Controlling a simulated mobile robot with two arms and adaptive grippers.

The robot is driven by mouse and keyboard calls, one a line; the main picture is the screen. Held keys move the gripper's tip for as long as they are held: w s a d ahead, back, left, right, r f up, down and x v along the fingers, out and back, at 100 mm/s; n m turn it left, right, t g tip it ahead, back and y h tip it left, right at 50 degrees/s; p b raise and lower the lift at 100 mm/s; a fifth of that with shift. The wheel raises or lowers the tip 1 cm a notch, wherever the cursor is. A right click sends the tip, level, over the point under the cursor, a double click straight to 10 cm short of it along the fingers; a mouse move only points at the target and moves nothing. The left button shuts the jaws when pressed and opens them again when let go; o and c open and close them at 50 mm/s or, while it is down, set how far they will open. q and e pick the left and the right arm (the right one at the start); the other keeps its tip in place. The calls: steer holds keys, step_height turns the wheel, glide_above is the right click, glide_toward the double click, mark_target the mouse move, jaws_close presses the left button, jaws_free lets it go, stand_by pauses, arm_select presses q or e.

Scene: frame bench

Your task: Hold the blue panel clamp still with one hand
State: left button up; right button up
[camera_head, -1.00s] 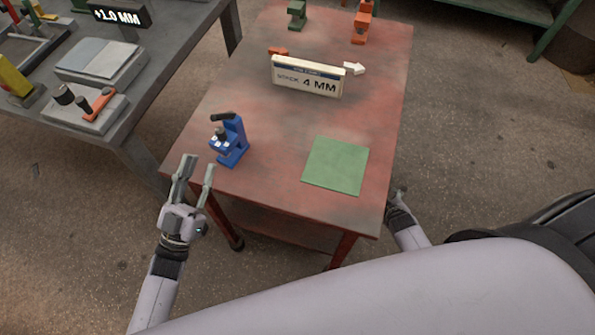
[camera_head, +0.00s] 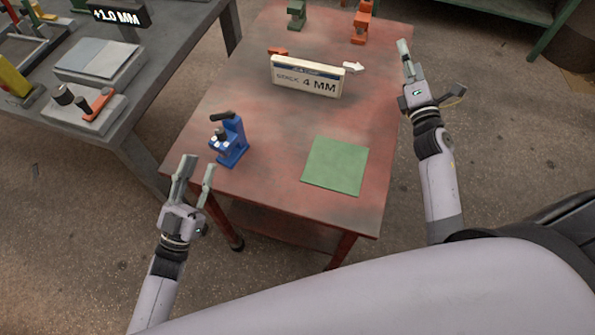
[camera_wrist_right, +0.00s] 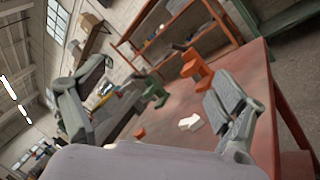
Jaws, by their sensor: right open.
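The blue panel clamp (camera_head: 229,141) stands upright on the red table near its left front edge, with a black handle on top. My left gripper (camera_head: 195,174) is open and empty, just in front of the clamp and to its left, apart from it. My right gripper (camera_head: 407,66) is raised by the table's right edge, far from the blue clamp. In the right wrist view its fingers (camera_wrist_right: 160,110) are spread wide with nothing between them. The blue clamp does not show clearly in the right wrist view.
A green square mat (camera_head: 336,165) lies at the table's front right. A sign reading 4 MM (camera_head: 307,77) stands mid-table beside a white arrow (camera_head: 354,68). A green clamp (camera_head: 297,13) and an orange clamp (camera_head: 362,22) stand at the far end. A grey bench (camera_head: 130,95) is at left.

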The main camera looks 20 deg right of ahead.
mark_target(232, 141)
steer(key=s+a+f+n+y, duration=0.2)
steer(key=a+n+y, duration=0.1)
steer(key=a, duration=0.3)
steer(key=s+a+f+n+g+y, duration=0.1)
steer(key=s+a+f+n+y, duration=0.1)
steer(key=a+n, duration=0.4)
steer(key=s+a+f+n+g+y, duration=0.1)
steer(key=s+a+f+n+y, duration=0.1)
steer(key=a+n+y, duration=0.2)
steer(key=shift+a+f+y, duration=0.15)
steer(key=shift+a+y, duration=0.35)
steer(key=shift+a, duration=1.15)
steer(key=s+a+f+n+g+y, duration=0.1)
steer(key=s+a+n+y, duration=0.1)
steer(key=s+a+n, duration=0.1)
steer(key=s+a+f+n+g+y, duration=0.1)
steer(key=s+a+n+g+y, duration=0.1)
steer(key=a, duration=0.4)
steer(key=s+a+f+n+g+y, duration=0.1)
steer(key=s+a+n, duration=0.3)
steer(key=shift+s+a+f+g+y, duration=0.2)
steer(key=shift+s+f+g+y, duration=0.1)
steer(key=shift+s+y, duration=0.1)
steer(key=x, duration=1.7)
steer(key=shift+w+a, duration=0.15)
steer(key=c, duration=1.6)
